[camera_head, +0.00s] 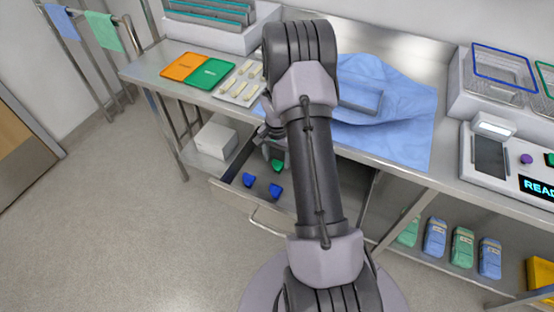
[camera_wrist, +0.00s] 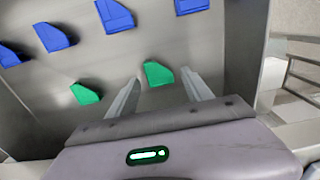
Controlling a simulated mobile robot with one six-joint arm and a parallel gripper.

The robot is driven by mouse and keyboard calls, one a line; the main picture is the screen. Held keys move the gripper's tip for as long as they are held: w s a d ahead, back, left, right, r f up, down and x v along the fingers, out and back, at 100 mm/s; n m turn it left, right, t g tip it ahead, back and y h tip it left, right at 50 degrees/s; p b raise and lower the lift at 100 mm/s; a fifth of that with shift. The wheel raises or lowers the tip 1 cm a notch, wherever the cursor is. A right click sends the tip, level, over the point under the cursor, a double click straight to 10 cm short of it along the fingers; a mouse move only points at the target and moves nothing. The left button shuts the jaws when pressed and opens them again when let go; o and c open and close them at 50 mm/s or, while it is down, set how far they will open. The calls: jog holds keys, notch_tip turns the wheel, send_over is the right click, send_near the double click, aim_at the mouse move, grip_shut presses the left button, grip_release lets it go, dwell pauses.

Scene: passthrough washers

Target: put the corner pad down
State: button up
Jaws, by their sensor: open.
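A green corner pad (camera_wrist: 157,74) is in the open metal drawer, between my fingertips in the wrist view. My gripper (camera_wrist: 160,80) is open, with a finger on each side of the pad and a visible gap to each. Whether the pad rests fully on the drawer floor is hard to tell, but it looks flat there. A second green pad (camera_wrist: 84,94) lies to the left, and several blue pads (camera_wrist: 115,15) lie farther off. In the head view, a green pad (camera_head: 278,166) shows just below my gripper, which my arm partly hides.
The drawer (camera_head: 228,186) is pulled out under the steel table, its walls close around my gripper. Above it are a white tray (camera_head: 226,95), orange and green mats (camera_head: 209,73) and a blue cloth (camera_head: 410,115). A white box (camera_head: 215,139) stands left of the drawer.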

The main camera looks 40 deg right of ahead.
jog(key=w+a+r+n+t+p, duration=0.1)
jog(key=a+r+p, duration=0.3)
jog(key=r, duration=1.5)
jog(key=s+a+r+n+t, duration=0.2)
jog(key=s+a+r+n, duration=0.15)
jog(key=a+r, duration=0.9)
jog(key=s+a+r+n+t+y+b, duration=0.2)
jog(key=s+a+r+n+b, duration=0.1)
jog(key=s+a, duration=1.1)
jog(key=shift+s+a+r+n+t, duration=0.2)
jog(key=shift+s+n+t, duration=0.2)
jog(key=shift+s+n, duration=0.35)
